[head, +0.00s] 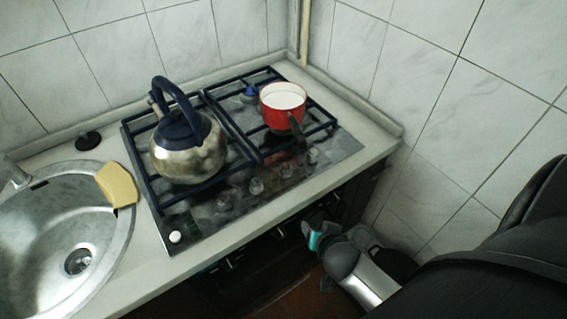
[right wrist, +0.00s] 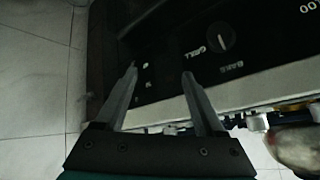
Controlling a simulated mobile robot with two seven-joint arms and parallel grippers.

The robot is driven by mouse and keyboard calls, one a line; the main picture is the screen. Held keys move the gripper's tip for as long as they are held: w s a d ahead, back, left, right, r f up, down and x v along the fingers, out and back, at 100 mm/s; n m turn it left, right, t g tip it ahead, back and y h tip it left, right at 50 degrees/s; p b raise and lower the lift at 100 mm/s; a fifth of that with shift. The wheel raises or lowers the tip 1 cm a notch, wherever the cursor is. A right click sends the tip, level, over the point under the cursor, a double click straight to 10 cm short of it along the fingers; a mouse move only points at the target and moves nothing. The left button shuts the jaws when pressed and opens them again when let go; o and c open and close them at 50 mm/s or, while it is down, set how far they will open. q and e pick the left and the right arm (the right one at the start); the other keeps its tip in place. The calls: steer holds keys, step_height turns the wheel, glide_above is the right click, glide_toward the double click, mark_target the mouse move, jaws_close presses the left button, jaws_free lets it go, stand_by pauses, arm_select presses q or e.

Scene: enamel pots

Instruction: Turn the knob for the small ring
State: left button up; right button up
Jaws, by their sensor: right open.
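The hob (head: 335,155) is dark glass with black pan grates. I cannot tell which knob belongs to the small ring. My right gripper (head: 315,238) is open and empty, in front of and below the counter edge, apart from the knobs. In the right wrist view its two fingers (right wrist: 160,84) are spread before the dark oven panel. My left gripper is not in view.
A steel kettle (head: 188,155) stands on the left grate. A sink (head: 115,235) with a yellow sponge (head: 117,185) is at left. The oven panel has a dial (right wrist: 221,38).

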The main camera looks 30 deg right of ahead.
mark_target(286, 169)
steer(key=w+a+r+n+t+h+p, duration=0.1)
steer(key=w+a+r+n+t, duration=0.15)
steer(key=r, duration=0.45)
steer(key=w+a+r+n+t+h+p, duration=0.1)
steer(key=a+r+n+t, duration=0.15)
steer(key=r, duration=0.35)
steer(key=shift+m, duration=0.5)
steer(key=x, duration=1.4)
steer(key=shift+w+f+b, duration=0.2)
steer(key=shift+w+b, duration=0.1)
jaws_close()
